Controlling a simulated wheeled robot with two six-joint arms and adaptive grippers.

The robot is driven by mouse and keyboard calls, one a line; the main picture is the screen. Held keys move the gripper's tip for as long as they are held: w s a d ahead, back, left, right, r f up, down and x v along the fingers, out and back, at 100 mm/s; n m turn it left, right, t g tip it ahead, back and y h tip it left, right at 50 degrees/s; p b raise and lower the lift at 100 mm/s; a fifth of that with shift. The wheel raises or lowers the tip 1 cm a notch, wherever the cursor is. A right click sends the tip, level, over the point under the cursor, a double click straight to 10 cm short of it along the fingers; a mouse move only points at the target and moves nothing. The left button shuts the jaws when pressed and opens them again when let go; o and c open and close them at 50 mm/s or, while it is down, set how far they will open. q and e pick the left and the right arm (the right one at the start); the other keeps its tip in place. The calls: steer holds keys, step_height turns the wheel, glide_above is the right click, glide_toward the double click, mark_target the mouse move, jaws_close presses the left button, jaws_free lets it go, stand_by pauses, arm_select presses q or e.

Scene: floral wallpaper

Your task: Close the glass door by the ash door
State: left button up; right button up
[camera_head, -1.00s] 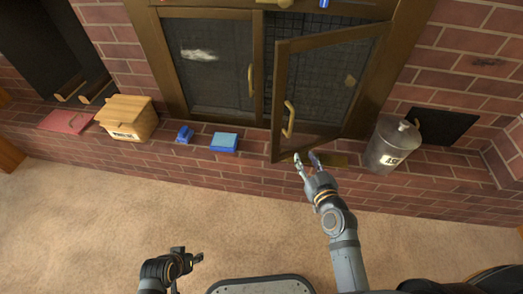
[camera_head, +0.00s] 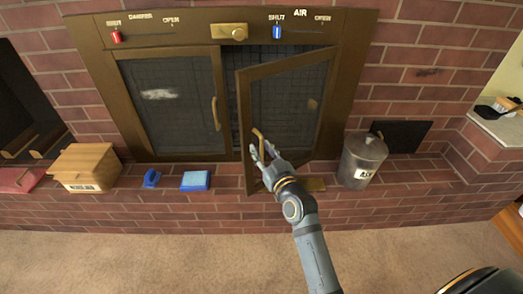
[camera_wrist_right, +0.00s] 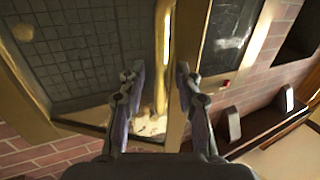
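The glass door (camera_head: 291,100) is the right one of a brass-framed pair and stands swung open toward me. Its upright brass handle (camera_head: 258,138) is on its left, free side. My right gripper (camera_head: 263,153) is at the lower part of this handle, with its fingers apart. In the right wrist view, the handle (camera_wrist_right: 162,45) shows between and beyond the two fingertips (camera_wrist_right: 160,85); I cannot tell whether they touch it. A dark square plate (camera_head: 402,135), perhaps the ash door, is in the brick wall at the right. My left gripper is out of view.
The left glass door (camera_head: 170,110) is shut. A grey ash can (camera_head: 361,160) stands on the brick ledge right of the open door. A blue box (camera_head: 195,180), a small blue object (camera_head: 151,178) and a wooden box (camera_head: 86,167) sit on the ledge at left.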

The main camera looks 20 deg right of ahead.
steer(key=shift+w, duration=0.25)
steer(key=shift+c, duration=0.2)
jaws_close()
stand_by(0.3)
